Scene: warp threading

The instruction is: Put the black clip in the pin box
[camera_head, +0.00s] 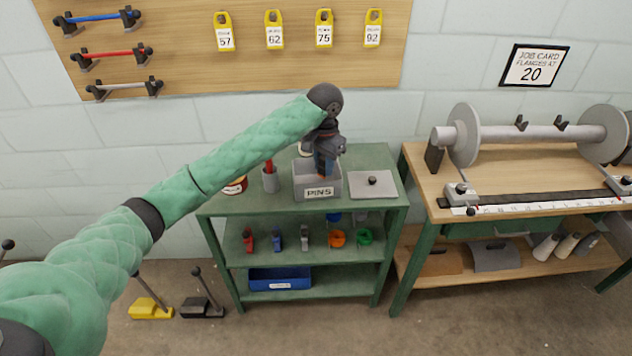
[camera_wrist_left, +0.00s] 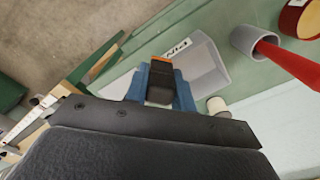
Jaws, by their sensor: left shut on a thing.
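The grey pin box (camera_head: 318,191), labelled PINS, stands open on the top of the green shelf unit. In the left wrist view its wall (camera_wrist_left: 207,82) shows behind my fingers. My left gripper (camera_head: 325,172) points down over the box, its blue fingertips at or just above the opening. It is shut on the black clip (camera_wrist_left: 160,84), a dark block with an orange-brown edge seen between the blue fingers in the left wrist view. In the head view the clip is hidden by the gripper. I cannot tell whether it touches the box. My right gripper is not in view.
A grey lid (camera_head: 352,188) with a black knob lies right of the box. A grey cup (camera_head: 271,181) with a red tool and a red round tin (camera_head: 236,186) stand left of it. A workbench (camera_head: 500,180) with a roller is to the right.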

